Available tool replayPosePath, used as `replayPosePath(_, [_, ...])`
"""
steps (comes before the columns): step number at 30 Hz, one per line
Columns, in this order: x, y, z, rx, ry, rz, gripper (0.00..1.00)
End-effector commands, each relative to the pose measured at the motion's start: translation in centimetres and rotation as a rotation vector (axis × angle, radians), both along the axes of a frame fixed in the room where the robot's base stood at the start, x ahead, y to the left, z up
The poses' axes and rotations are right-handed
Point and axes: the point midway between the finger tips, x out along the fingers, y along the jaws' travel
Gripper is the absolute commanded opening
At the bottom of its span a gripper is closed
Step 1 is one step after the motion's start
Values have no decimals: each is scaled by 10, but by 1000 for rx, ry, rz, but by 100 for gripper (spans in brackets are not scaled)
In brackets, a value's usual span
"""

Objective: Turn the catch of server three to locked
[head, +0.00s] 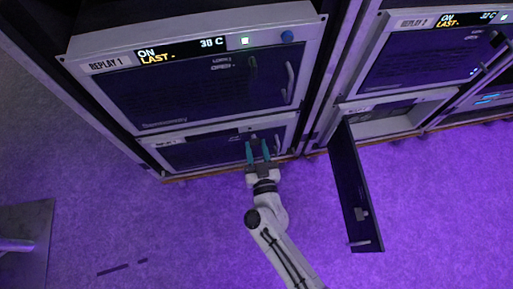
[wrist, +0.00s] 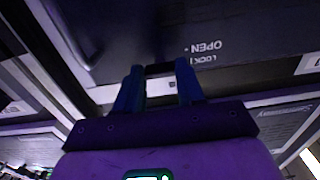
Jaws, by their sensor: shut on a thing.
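My gripper (head: 258,152) is in front of the lower left unit (head: 200,150), below the unit labelled REPLAY 1. Its two teal fingers point at the unit's dark front. In the wrist view my gripper (wrist: 159,82) is shut on a small black catch (wrist: 160,69), which shows between the fingertips. The words OPEN and LOCK (wrist: 206,51) appear upside down beside it, only partly readable. The fingers hide much of the catch, so I cannot tell its exact angle. I cannot read a number three on this unit.
The REPLAY 1 unit (head: 190,88) is above, with a lit display and a handle (head: 289,82). To the right, a dark door (head: 355,190) stands open over the floor from a lower bay. A grey slab (head: 27,235) is at lower left.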

Motion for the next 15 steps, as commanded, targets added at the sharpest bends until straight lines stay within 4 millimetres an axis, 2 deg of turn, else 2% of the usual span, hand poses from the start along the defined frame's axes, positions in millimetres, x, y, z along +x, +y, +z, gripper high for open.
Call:
replayPosePath(8, [0, -1, 1, 109, 30, -1, 8])
replayPosePath(15, [1, -1, 1, 302, 86, -1, 8])
